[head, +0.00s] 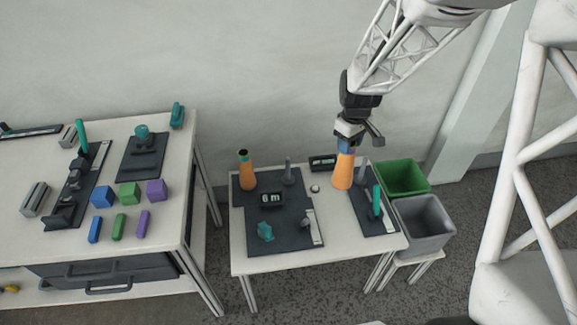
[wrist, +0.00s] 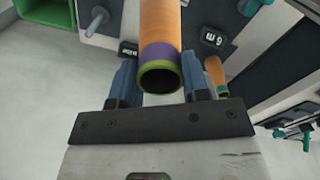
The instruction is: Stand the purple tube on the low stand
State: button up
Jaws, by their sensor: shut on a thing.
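My gripper (head: 347,146) is shut on the upper end of an orange cone-shaped tube (head: 343,173), which is upright, wide end down. In the wrist view the same orange tube (wrist: 160,25) shows a purple band and a green rim at its open end, between the blue fingers (wrist: 160,82). Its lower end is close to the dark right-hand board; I cannot tell whether it touches. A second orange cone (head: 246,174) stands on the left board, and also shows in the wrist view (wrist: 215,72). I cannot tell which fixture is the low stand.
Grey pegs stand on the left board (head: 288,172) and beside the held tube (head: 364,172). Small displays (head: 271,199) and (head: 322,162) stand near. A green bin (head: 404,178) and grey bin (head: 423,222) are at the right. The left table holds coloured blocks (head: 129,194).

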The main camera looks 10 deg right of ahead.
jog(key=shift+s+d, duration=0.6)
jog(key=shift+s, duration=0.25)
jog(key=shift+f, duration=0.1)
notch_tip(320, 180, down, 16)
jog(key=shift+f, duration=0.25)
dwell(1.5)
jog(key=shift+f, duration=0.15)
dwell(0.4)
jog(key=shift+f, duration=1.75)
dwell(0.3)
jog(key=o, duration=1.3)
jog(key=shift+r, duration=0.1)
